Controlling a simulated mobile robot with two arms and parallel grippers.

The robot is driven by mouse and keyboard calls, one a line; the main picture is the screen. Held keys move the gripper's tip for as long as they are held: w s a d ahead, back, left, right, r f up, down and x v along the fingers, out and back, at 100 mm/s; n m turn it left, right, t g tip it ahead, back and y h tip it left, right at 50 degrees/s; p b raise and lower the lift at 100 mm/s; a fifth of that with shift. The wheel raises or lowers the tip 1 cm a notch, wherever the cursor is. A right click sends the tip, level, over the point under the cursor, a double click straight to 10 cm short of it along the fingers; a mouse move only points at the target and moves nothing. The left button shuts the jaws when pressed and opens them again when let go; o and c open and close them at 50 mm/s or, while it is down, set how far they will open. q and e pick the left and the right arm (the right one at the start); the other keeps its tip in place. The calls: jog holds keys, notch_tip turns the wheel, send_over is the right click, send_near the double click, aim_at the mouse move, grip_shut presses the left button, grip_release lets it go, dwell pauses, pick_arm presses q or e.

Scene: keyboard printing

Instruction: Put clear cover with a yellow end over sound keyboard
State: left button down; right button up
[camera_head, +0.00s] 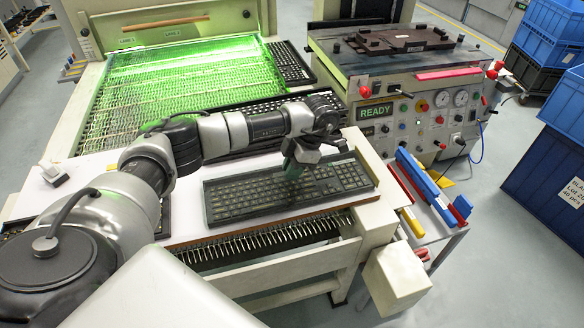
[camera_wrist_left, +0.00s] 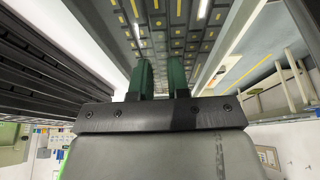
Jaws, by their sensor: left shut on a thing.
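A dark keyboard (camera_head: 240,198) lies on the white table top near its front edge, in the middle of the head view. My left gripper (camera_head: 293,172) points down at its middle, its fingertips at or just above the keys. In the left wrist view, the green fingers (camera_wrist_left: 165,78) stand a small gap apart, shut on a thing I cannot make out. Behind them are dark keys with yellow marks (camera_wrist_left: 185,45), with a few white streaks. I cannot clearly pick out a clear cover or its yellow end. My right gripper is not in view.
A green-lit bed (camera_head: 180,90) stands behind, with a dark keyboard-like strip (camera_head: 289,65) beside it. A control panel (camera_head: 420,120) reading READY stands right. A small cart (camera_head: 440,240) holds blue, red and yellow items. Blue crates (camera_head: 545,170) are far right. The white table's left part is partly clear.

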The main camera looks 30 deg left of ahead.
pick_arm(q)
jog(key=shift+f, duration=0.25)
jog(key=c, duration=1)
grip_release()
jog(key=shift+r, duration=0.1)
jog(key=shift+r+p, duration=2.35)
jog(key=shift+r, duration=1.1)
